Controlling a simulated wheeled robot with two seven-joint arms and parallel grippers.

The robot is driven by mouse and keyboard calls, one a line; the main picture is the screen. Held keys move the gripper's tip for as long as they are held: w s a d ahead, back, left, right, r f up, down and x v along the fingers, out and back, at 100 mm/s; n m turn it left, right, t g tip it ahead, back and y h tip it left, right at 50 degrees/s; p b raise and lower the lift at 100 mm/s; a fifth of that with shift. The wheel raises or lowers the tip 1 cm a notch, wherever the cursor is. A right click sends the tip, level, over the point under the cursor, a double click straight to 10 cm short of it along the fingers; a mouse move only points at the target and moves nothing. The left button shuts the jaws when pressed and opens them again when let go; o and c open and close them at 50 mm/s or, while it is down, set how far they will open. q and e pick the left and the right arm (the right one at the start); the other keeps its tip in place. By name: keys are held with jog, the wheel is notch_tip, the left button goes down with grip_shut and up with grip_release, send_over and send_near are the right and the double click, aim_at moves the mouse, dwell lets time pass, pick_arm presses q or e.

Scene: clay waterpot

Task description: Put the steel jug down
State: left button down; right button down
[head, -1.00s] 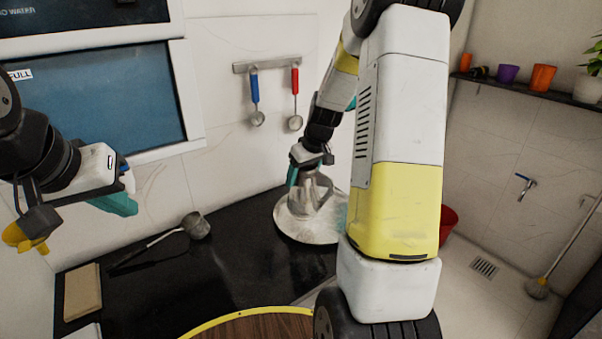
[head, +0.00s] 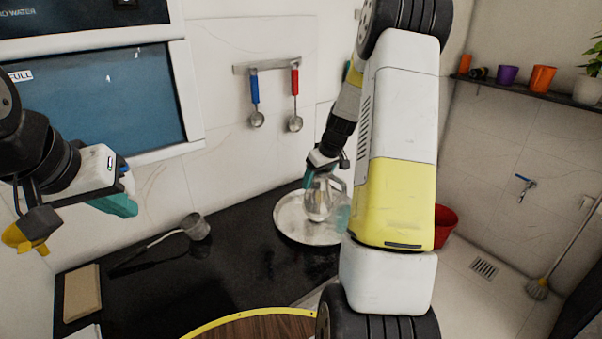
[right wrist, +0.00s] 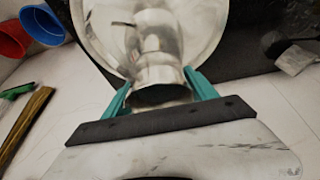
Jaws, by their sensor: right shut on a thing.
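The steel jug (head: 318,202) is over the round steel tray (head: 287,224) on the black counter and looks about upright, its handle to the right. I cannot tell whether its base touches the tray. My right gripper (head: 309,180) is shut on the jug near its top. In the right wrist view, the teal fingers (right wrist: 158,92) lie on either side of the jug's neck (right wrist: 158,76), with the tray (right wrist: 212,22) behind. My left gripper (head: 122,200) hangs at the far left, away from the jug; its finger gap is unclear.
A long-handled ladle (head: 196,227) lies on the counter left of the tray. A red bucket (head: 446,226) is to the right, partly behind my right arm. Two ladles, blue (head: 255,92) and red (head: 295,84), hang on the wall. A round wooden top (head: 262,328) is in front.

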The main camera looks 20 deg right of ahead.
jog(key=shift+f, duration=0.35)
jog(key=shift+c, duration=1.3)
grip_release()
